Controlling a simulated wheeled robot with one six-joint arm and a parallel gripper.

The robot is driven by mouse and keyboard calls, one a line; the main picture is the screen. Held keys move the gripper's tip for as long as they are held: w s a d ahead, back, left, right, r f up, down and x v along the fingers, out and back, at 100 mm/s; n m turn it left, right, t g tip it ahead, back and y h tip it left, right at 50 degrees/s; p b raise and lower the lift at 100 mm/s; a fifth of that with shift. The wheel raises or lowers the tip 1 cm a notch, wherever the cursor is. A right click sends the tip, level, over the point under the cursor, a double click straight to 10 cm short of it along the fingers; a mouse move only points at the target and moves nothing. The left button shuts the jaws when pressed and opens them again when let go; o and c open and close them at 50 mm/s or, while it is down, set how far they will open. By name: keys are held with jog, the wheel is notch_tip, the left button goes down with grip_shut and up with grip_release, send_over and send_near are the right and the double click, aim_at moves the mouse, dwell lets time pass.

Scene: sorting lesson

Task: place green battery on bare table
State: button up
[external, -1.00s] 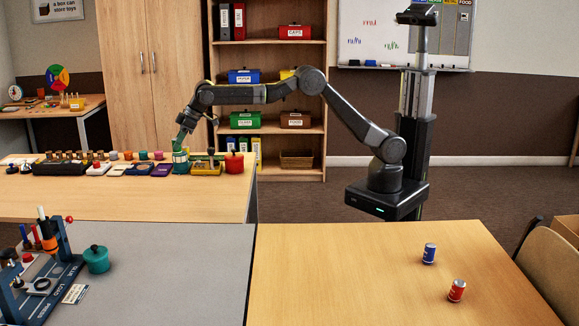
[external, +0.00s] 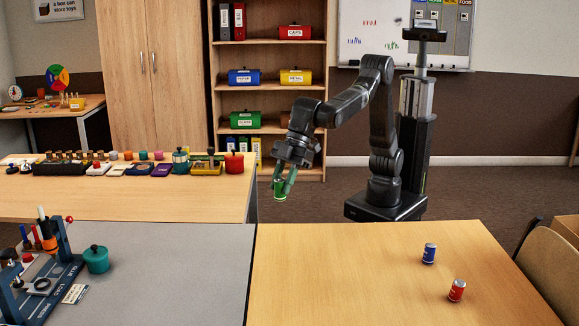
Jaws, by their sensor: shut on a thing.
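My gripper (external: 284,180) is shut on the green battery (external: 280,190), a small green cylinder with a lighter top. It holds the battery in the air in front of the shelf, beyond the far edge of the wooden table (external: 350,265) and to the right of the back table. The wooden table is bare over its left and middle parts.
A grey table section (external: 170,270) adjoins on the left, with a blue rack (external: 60,265) and a teal pot (external: 96,259). The back table (external: 120,200) carries a row of items, including a red pot (external: 234,163). A chair (external: 550,265) stands at the right.

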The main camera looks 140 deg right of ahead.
jog(key=s+a+f+n+g+y+b, duration=0.1)
jog(key=s+a+f+n+y+b, duration=0.15)
jog(key=s+a, duration=0.95)
jog(key=s+a+f+n+y+b, duration=0.1)
jog(key=s+a+f+n+b, duration=0.15)
jog(key=s+a, duration=0.9)
jog(key=shift+n+h, duration=0.25)
jog(key=shift+n, duration=0.15)
jog(key=shift+s+d+f+b, duration=0.1)
jog(key=shift+f+b, duration=0.45)
jog(key=shift+f, duration=3.05)
jog(key=shift+d+f+b, duration=0.1)
jog(key=shift+f+b, duration=0.4)
jog(key=shift+f, duration=3.1)
jog(key=shift+f, duration=0.2)
jog(key=o, duration=1)
jog(key=shift+o, duration=0.2)
jog(key=shift+r, duration=0.15)
